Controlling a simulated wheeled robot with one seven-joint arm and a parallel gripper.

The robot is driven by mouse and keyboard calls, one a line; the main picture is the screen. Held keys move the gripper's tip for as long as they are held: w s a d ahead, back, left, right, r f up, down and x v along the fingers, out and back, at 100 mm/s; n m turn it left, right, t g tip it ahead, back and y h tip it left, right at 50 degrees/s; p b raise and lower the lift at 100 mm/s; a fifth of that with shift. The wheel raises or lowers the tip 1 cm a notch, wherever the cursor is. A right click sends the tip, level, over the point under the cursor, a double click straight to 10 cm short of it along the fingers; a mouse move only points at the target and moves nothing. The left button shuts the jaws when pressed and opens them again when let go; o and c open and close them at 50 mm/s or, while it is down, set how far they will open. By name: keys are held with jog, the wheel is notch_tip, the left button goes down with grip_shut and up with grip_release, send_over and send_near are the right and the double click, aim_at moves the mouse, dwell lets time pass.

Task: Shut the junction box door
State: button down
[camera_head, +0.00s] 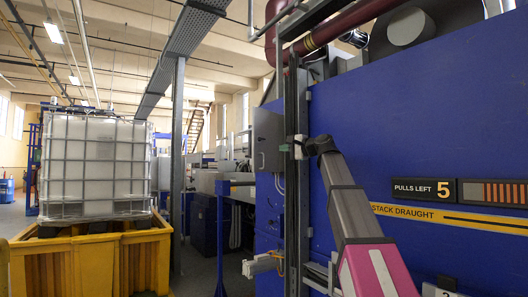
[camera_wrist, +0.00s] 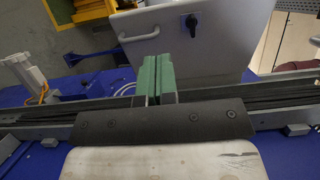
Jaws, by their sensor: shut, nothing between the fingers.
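The junction box door (camera_head: 267,141) is a grey panel standing out from the dark upright post on the blue machine in the head view. In the wrist view the door (camera_wrist: 225,50) fills the upper middle, tilted, with a bar handle (camera_wrist: 139,36) and a black turn latch (camera_wrist: 191,22). My gripper (camera_head: 288,148) is at the post, just right of the door. Its two green fingers show together in the wrist view (camera_wrist: 155,75), shut and empty, overlapping the door's lower left part. I cannot tell whether they touch it. The inside of the box is hidden.
Dark cable channels (camera_wrist: 285,100) run beside the fingers. A pale actuator (camera_head: 263,263) sticks out low left of the post. A grey column (camera_head: 177,160), a white caged tank (camera_head: 95,165) and a yellow bin (camera_head: 90,262) stand to the left. The blue machine wall (camera_head: 430,120) fills the right.

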aim_at(254, 150)
jog(key=x, duration=1.4)
jog(key=shift+r, duration=0.1)
jog(key=shift+a, duration=0.1)
